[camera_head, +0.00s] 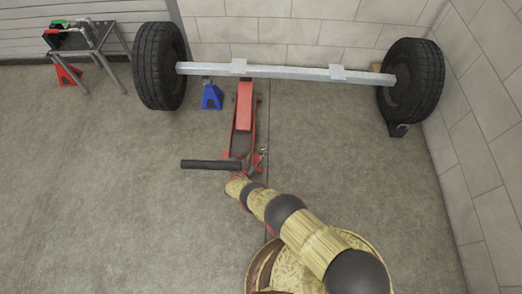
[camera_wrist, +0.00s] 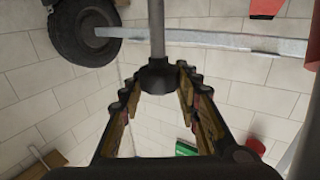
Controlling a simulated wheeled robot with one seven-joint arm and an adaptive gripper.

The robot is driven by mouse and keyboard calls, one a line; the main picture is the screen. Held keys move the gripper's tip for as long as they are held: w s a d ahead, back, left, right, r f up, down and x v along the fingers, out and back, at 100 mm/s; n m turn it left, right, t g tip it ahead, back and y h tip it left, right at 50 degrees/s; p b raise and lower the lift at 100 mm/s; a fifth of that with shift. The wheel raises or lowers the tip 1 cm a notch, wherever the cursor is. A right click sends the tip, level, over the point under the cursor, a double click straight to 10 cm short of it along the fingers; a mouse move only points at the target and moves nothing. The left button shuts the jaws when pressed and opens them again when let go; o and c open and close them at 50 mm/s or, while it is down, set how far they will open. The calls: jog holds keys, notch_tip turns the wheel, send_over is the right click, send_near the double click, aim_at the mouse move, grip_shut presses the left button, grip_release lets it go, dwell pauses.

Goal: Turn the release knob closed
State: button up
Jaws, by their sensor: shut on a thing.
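In the head view a red floor jack (camera_head: 245,105) lies on the floor, with a long black bar (camera_head: 208,164) reaching left from near its close end. My gripper (camera_head: 250,166) is by the bar's right end, beside the jack, and small there. In the wrist view my gripper (camera_wrist: 157,80) has its two fingers on either side of a dark knob (camera_wrist: 157,74), which I take to be the release knob, and is shut on it. A grey rod (camera_wrist: 157,28) runs from the knob to the top edge. The finger contact and the knob's turn angle are hard to make out.
A grey axle beam (camera_head: 280,73) with a left tyre (camera_head: 158,66) and a right tyre (camera_head: 412,80) spans beyond the jack. A blue stand (camera_head: 212,97) stands close left of the jack. A small table (camera_head: 82,42) and a red stand (camera_head: 67,75) are far left.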

jog(key=shift+d, duration=0.1)
dwell(0.3)
jog(key=o, duration=1.2)
jog(key=v, duration=1.2)
